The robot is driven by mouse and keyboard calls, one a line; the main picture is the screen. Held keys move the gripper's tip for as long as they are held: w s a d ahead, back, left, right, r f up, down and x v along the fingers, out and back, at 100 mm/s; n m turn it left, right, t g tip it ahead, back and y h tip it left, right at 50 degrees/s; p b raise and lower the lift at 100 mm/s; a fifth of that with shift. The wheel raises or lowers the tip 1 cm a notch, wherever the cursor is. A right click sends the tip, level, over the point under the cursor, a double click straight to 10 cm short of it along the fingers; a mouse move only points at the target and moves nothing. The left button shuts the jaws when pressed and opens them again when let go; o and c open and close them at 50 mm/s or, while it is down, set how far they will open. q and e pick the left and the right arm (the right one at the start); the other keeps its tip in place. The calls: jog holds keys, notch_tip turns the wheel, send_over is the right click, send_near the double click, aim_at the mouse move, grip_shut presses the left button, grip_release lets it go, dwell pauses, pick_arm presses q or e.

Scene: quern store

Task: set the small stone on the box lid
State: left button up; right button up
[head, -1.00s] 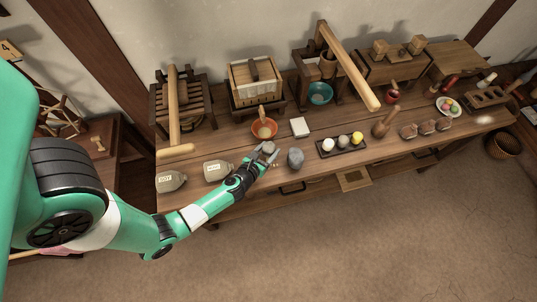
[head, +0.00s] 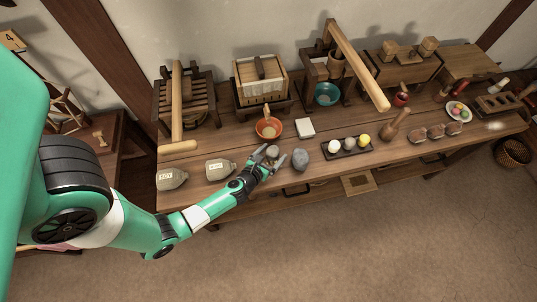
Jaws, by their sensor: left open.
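A small grey, roundish stone (head: 272,150) lies on the workbench near its front edge. A larger grey stone (head: 301,158) stands to its right. My left gripper (head: 270,155) is open, its fingers spread just in front of and around the small stone; I cannot tell whether they touch it. My right gripper is not in view.
An orange bowl (head: 269,129) and a white block (head: 305,128) are behind the stones. Two labelled sacks (head: 172,179) (head: 218,169) lie to the left. A dark tray (head: 347,153) with balls is to the right. A long wooden beam (head: 357,65) juts over the bench.

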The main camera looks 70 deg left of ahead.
pick_arm(q)
jog(key=p+v, duration=0.2)
jog(key=v, duration=0.8)
jog(key=shift+s+d+r, duration=0.15)
jog(key=shift+d+r, duration=0.1)
jog(key=shift+s+d+r, duration=0.25)
jog(key=shift+s+d, duration=0.1)
jog(key=shift+s, duration=0.15)
